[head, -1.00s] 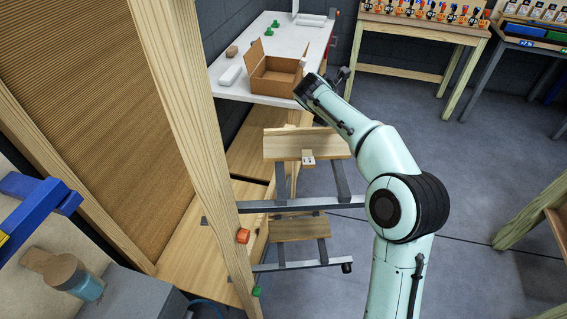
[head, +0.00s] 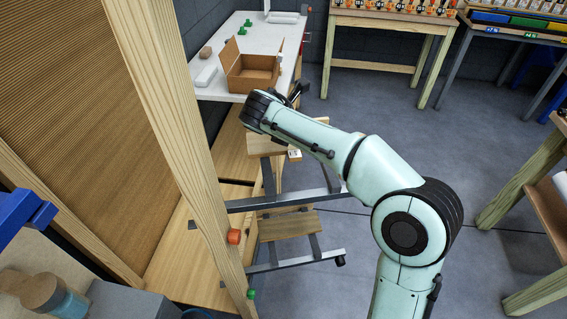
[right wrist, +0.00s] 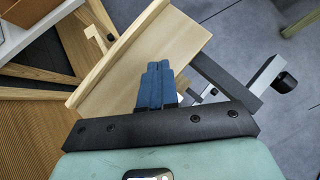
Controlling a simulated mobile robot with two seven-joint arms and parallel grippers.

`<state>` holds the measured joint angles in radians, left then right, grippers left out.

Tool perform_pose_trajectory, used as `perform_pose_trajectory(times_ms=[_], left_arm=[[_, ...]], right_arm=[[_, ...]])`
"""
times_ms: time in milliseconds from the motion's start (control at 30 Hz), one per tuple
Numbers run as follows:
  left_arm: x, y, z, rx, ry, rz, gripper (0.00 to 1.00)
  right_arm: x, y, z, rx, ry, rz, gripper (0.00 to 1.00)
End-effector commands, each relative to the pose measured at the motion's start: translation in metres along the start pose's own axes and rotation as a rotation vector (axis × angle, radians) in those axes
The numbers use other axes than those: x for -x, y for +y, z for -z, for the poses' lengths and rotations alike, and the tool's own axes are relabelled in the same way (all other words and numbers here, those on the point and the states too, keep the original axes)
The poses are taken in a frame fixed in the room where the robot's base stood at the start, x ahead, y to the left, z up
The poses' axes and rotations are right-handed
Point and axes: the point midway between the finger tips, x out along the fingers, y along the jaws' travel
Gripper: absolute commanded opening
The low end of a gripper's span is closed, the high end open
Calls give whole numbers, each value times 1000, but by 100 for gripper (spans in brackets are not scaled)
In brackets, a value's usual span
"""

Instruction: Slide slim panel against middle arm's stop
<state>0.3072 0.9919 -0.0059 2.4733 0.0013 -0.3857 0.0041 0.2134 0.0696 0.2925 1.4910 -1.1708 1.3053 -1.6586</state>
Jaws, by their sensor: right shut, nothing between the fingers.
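A pale wooden panel (head: 263,145) sits on the upper pair of grey supports, above the long metal bar (head: 290,201) beside the orange knob (head: 233,237). My right forearm covers much of it in the head view. In the right wrist view a pale board (right wrist: 185,48) with a raised strip along its left edge lies under my right gripper (right wrist: 159,66). Its blue fingers are shut and empty over the board; I cannot tell whether they touch it. A second panel (head: 288,223) lies lower down, above the bar by the green knob (head: 250,293). I cannot tell which is the slim panel.
A wooden post (head: 165,120) stands left of the bars. An open cardboard box (head: 252,72) sits on the white bench (head: 222,50) behind.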

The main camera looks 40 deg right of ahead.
Motion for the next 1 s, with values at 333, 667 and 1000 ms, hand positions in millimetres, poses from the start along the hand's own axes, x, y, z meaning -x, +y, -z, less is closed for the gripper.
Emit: perform_pose_trajectory(times_ms=[333, 667, 1000], left_arm=[[-8, -4, -1, 1, -3, 1, 43], [-21, -9, -3, 3, -8, 3, 43], [-19, -8, -2, 3, -7, 3, 43]], right_arm=[[55, 1, 56, 4, 0, -4, 0], [18, 0, 92, 1, 1, 1, 0], [13, 0, 83, 0, 2, -1, 0]])
